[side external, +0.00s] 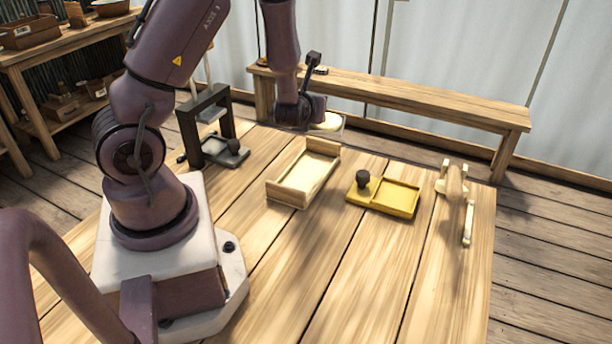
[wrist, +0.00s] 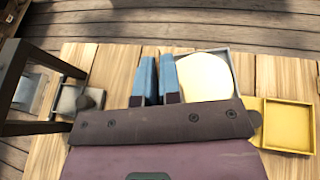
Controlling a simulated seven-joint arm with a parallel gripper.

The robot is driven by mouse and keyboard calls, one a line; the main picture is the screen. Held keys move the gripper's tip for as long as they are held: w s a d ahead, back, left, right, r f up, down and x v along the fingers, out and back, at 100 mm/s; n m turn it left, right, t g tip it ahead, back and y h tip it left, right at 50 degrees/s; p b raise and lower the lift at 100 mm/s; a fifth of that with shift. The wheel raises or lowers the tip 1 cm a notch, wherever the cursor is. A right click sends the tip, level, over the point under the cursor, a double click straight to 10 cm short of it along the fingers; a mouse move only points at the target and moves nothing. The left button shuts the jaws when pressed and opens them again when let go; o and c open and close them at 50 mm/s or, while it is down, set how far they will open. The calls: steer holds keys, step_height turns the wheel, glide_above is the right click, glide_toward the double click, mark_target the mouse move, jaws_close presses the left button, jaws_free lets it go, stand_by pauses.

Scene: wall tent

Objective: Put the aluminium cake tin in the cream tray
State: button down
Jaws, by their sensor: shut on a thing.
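My gripper (wrist: 159,62) is shut on the near-side wall of the aluminium cake tin, with its two blue fingers close together. The tin (wrist: 233,62) is thin-walled and grey, with a pale cream round filling, and extends right of the fingers in the wrist view. In the side view the tin (side external: 343,122) shows behind and right of my gripper, near the table's back edge. Whether it touches the table is unclear. The cream tray (side external: 293,195), pale with raised ends, sits on the table in front of the tin. It looks empty and is hidden in the wrist view.
A yellow tray (side external: 408,208) with a dark knob stands right of the cream tray. A dark frame stand (side external: 222,104) is at left. A pale wooden stand (side external: 468,222) is at far right. The front of the table is clear. A bench (side external: 440,98) is behind.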

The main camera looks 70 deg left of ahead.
step_height(320, 180, down, 8)
steer(key=s+a+n+g+y, duration=0.1)
steer(key=a, duration=0.1)
steer(key=shift+s+a+n+g, duration=0.3)
steer(key=shift+s+a+n, duration=0.1)
stand_by(0.4)
steer(key=shift+f, duration=0.35)
steer(key=c, duration=1.3)
jaws_free()
steer(key=shift+r, duration=0.1)
